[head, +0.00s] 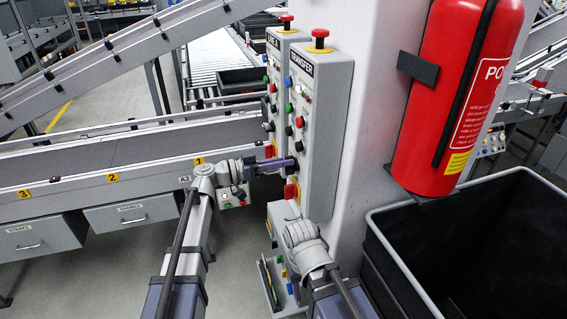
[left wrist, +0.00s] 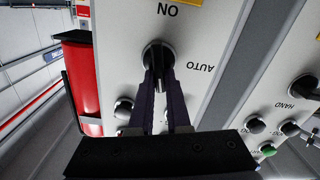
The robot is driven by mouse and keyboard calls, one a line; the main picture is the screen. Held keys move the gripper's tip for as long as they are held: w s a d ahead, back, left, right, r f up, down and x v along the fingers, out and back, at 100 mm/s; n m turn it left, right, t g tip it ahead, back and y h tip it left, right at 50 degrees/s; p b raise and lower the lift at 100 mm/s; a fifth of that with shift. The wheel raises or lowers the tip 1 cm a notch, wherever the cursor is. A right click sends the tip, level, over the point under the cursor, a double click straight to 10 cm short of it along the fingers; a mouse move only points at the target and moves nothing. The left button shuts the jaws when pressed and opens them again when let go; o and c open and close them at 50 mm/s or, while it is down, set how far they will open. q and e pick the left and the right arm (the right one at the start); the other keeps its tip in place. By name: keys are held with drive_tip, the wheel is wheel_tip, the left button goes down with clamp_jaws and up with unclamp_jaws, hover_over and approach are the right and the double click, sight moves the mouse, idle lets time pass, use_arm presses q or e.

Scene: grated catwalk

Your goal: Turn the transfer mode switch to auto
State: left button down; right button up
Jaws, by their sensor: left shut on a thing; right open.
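The grey TRANSFER panel (head: 318,120) stands on the pillar, with a column of knobs and buttons. In the left wrist view, which is upside down, a black switch knob (left wrist: 157,52) sits on a light panel with the word AUTO (left wrist: 201,67) beside it. My left gripper (head: 293,165) is at the lower part of the TRANSFER panel; its dark fingers (left wrist: 163,85) are shut on this knob. The fingers partly hide the knob, so I cannot tell its exact setting. My right gripper (head: 285,211) is low by the pillar, open, its fingers mostly hidden by its wrist.
A second, similar panel (head: 275,85) stands close at the left. A red fire extinguisher (head: 455,100) hangs on the pillar at the right, above a dark open bin (head: 470,205). A conveyor (head: 110,170) runs along the left. Red mushroom buttons (head: 319,34) top the panels.

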use_arm(q)
drive_tip(key=shift+w+a+f+n+b, duration=0.15)
drive_tip(key=shift+f+n+b, duration=0.1)
drive_tip(key=shift+n, duration=2.25)
drive_tip(key=shift+w+d+f+n+b, duration=0.1)
drive_tip(key=shift+w+f+n+b, duration=0.1)
drive_tip(key=shift+n, duration=2.3)
drive_tip(key=shift+w+a+f+n+b, duration=0.15)
drive_tip(key=shift+f+n+b, duration=0.1)
drive_tip(key=shift+n, duration=2.25)
drive_tip(key=c, duration=0.9)
unclamp_jaws()
drive_tip(key=v, duration=0.7)
drive_tip(key=shift+s+a, duration=0.1)
drive_tip(key=shift+a, duration=0.25)
